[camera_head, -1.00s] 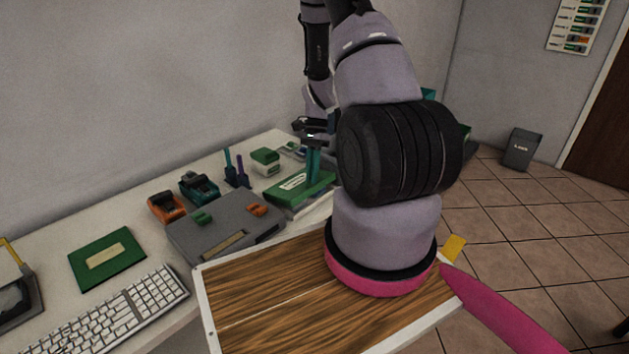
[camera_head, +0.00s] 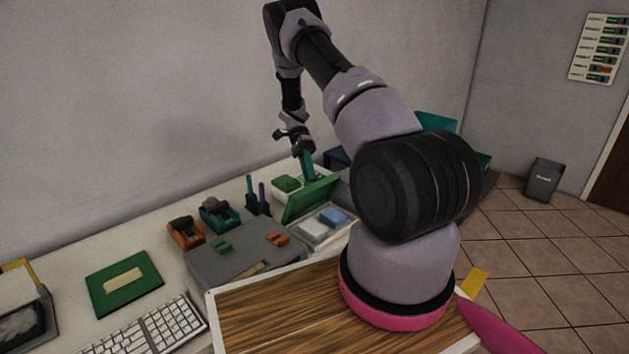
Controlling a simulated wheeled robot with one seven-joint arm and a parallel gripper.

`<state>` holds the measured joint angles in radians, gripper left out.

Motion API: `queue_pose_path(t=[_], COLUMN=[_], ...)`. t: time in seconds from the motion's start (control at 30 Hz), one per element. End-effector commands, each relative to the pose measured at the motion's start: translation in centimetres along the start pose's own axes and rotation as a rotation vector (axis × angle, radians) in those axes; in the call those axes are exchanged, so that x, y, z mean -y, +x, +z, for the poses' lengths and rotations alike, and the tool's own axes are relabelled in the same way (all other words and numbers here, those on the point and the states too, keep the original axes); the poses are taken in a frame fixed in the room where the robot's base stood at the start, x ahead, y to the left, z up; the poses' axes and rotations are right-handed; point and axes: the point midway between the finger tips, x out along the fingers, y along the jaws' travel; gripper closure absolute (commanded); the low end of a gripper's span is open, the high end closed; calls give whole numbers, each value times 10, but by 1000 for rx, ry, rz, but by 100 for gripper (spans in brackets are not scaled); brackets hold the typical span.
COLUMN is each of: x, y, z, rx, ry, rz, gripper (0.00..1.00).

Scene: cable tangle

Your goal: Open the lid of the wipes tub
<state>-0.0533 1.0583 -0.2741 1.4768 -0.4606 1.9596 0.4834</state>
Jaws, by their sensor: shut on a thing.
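The wipes tub appears to be the low, pale open box (camera_head: 318,237) on the desk, left of my arm. Its green lid (camera_head: 312,200) stands tilted up along the far-left side, and white and blue contents show inside. The exact contact between fingers and lid is too small to see clearly.
A small green-topped box (camera_head: 286,184) stands just behind the lid. Pens (camera_head: 257,197), a teal tape dispenser (camera_head: 219,213), an orange one (camera_head: 185,232) and a grey case (camera_head: 235,255) crowd the left. A keyboard (camera_head: 155,330) lies nearer.

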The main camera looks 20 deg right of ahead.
Motion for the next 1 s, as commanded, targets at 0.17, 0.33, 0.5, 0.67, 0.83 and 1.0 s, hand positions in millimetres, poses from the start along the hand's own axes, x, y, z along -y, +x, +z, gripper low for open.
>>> queue_pose_path(t=[0.17, 0.33, 0.5, 0.67, 0.83, 1.0], x=[16, 26, 33, 36, 38, 38], y=[-4, -10, -14, -15, -15, -15], z=[3, 7, 9, 10, 11, 12], rx=[-5, -4, -2, -1, 2, 3], ry=[-12, -15, -16, -16, -16, -16], rz=[1, 2, 4, 5, 7, 8], gripper=[100, 100, 100, 100, 100, 100])
